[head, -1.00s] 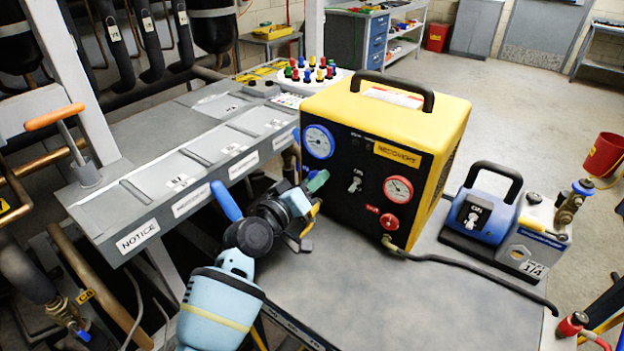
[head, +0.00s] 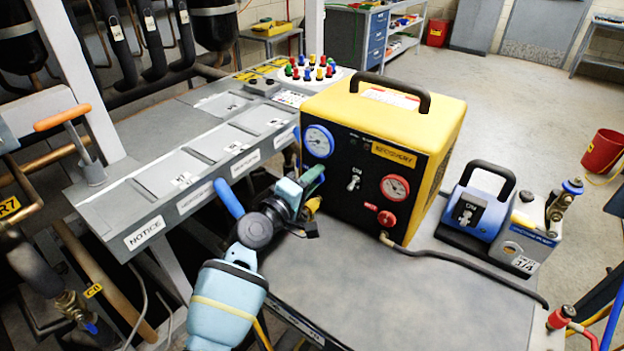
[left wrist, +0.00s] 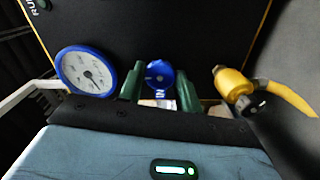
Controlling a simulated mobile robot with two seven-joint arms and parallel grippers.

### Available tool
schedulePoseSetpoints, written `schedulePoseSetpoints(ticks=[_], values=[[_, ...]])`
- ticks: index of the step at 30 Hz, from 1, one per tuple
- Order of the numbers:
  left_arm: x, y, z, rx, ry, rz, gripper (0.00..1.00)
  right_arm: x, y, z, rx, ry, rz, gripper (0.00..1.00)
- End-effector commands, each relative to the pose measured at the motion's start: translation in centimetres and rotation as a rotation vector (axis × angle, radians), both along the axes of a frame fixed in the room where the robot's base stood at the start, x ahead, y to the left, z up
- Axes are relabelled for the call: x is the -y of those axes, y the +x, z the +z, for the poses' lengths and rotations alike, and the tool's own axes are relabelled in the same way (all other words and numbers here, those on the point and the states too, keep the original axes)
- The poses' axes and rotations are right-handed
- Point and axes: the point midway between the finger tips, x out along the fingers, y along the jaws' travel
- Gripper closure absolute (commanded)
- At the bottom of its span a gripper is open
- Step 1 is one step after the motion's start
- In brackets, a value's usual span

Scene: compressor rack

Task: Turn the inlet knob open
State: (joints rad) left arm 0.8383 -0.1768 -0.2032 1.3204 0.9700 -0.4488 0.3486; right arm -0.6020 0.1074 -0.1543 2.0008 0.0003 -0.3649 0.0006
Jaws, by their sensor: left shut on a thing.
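The yellow and black recovery machine (head: 440,125) stands on the grey bench top. Its blue inlet knob (left wrist: 160,73) shows in the left wrist view, between the two green fingertips of my left gripper (left wrist: 158,88). The gripper is shut on this knob. In the head view my left gripper (head: 312,178) is at the machine's left front side, under the blue-rimmed gauge (head: 318,142), and hides the knob. The same gauge is left of the fingers in the left wrist view (left wrist: 86,72). A red knob (head: 387,218) is on the right of the machine's front. My right gripper is not in view.
A yellow hose fitting (left wrist: 236,86) is close to the right of the fingers. A dark hose (head: 455,258) runs rightwards over the bench. A blue pump (head: 480,208) stands right of the machine. The front of the bench (head: 400,305) is clear.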

Motion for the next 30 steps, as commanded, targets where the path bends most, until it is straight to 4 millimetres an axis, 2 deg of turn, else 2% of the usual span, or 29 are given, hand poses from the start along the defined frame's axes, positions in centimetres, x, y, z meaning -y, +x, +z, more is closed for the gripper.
schedulePoseSetpoints(ticks=[13,14,18,30], values=[[0.01,-0.02,-0.10,-0.006,-0.007,-0.001,0.89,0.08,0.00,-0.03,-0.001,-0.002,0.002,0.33],[0.02,-0.03,-0.09,-0.006,-0.006,-0.001,0.62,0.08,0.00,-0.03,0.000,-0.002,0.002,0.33],[0.01,-0.02,-0.07,-0.006,-0.006,-0.001,0.44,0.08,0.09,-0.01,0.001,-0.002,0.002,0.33],[-0.42,-0.51,0.03,-0.004,-0.006,0.001,0.44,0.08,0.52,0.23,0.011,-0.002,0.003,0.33]])
